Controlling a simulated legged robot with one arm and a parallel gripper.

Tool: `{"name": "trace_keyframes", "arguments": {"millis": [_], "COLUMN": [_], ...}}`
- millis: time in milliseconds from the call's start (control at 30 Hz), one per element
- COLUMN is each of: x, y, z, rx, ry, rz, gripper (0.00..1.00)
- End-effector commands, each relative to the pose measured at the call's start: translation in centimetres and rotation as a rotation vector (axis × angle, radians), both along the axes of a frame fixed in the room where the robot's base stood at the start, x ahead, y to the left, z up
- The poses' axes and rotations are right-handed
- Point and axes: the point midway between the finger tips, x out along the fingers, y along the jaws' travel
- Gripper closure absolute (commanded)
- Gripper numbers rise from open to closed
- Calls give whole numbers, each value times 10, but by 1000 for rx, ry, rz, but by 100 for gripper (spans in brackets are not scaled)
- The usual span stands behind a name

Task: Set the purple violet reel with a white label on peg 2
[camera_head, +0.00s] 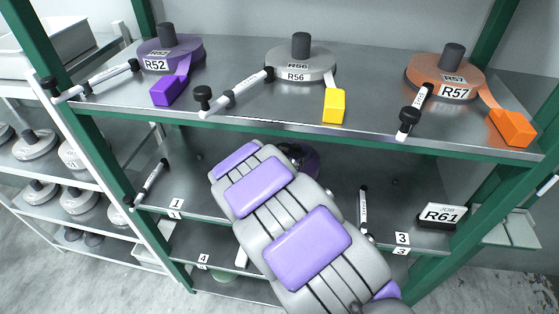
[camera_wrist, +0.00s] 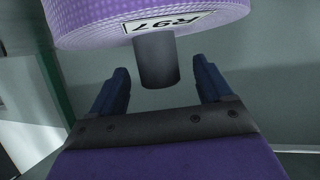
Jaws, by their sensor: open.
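A light violet reel (camera_wrist: 150,20) with a white label reading R97 fills the top of the wrist view, and the label is upside down there. A dark round knob (camera_wrist: 157,60) sticks out from it. My gripper (camera_wrist: 160,82) is open, with one jaw on each side of the knob and visible gaps to both. In the head view a small part of a purple reel (camera_head: 311,160) shows behind my arm on the middle shelf. Peg 2 and its number are hidden by my arm, so I cannot tell how the reel sits on it.
The upper shelf (camera_head: 225,110) holds purple reel R52 (camera_head: 190,47), grey reel R56 (camera_head: 295,62) and orange reel R57 (camera_head: 440,80). Rods lie at labels 1 (camera_head: 150,185) and 3 (camera_head: 363,212). A JOB R61 card (camera_head: 441,215) stands right. Green posts frame the rack.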

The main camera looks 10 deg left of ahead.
Motion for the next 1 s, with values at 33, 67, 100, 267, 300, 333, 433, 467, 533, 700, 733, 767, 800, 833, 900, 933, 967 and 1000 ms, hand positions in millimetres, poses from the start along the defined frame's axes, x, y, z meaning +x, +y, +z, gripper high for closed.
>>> {"name": "trace_keyframes", "arguments": {"millis": [33, 67, 100, 267, 300, 333, 433, 467, 533, 700, 733, 767, 800, 833, 900, 933, 967, 1000], "x": [-9, -14, -22, -50, -57, -62, -79, -84, -95, -118, -121, -124, -127, -129, -132, -133, -134, -134], "y": [4, 6, 8, 17, 19, 20, 25, 27, 31, 37, 38, 39, 39, 40, 41, 41, 41, 41], "z": [6, 8, 11, 26, 28, 30, 36, 38, 44, 53, 54, 55, 56, 57, 58, 58, 58, 59], "rx": [1, 0, -1, 1, 1, -1, -1, -1, 1, 1, 1, 0, 0, 0, -1, -2, -2, -2], "ry": [1, 1, 3, -2, -1, 0, 3, 2, 1, 2, 2, 2, 2, 1, 0, 1, 0, 0], "rz": [4, 4, 4, 3, 3, 4, 4, 5, 3, 2, 2, 2, 1, 1, 2, 1, 1, 0], "gripper": [21, 21, 21, 21, 21, 21, 21, 21, 21, 21, 21, 21, 21, 21, 21, 21, 21, 21]}}
